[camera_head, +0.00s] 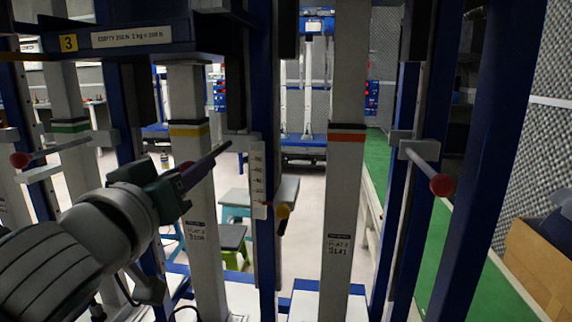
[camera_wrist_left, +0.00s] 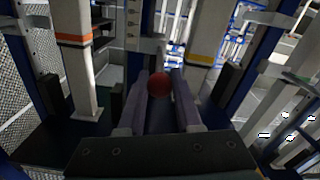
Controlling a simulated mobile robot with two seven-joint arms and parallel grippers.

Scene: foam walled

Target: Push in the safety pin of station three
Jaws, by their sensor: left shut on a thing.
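The number 3 sign (camera_head: 68,43) is on a dark blue beam at the upper left. My left gripper (camera_head: 198,174) reaches in from the left, in front of a white post with a yellow and black band. In the left wrist view, its two purple-grey fingers (camera_wrist_left: 160,88) are closed around the red ball knob (camera_wrist_left: 159,84) of a safety pin. In the head view the fingers mostly hide the knob. A dark rod (camera_head: 216,156) extends from the fingers toward a bracket on the blue upright. How deep the pin sits cannot be told. My right gripper is not in view.
Another red-knobbed pin (camera_head: 441,184) sticks out at the right, and one more (camera_head: 20,160) at the left. A white post with a red band (camera_head: 347,134) stands right of centre.

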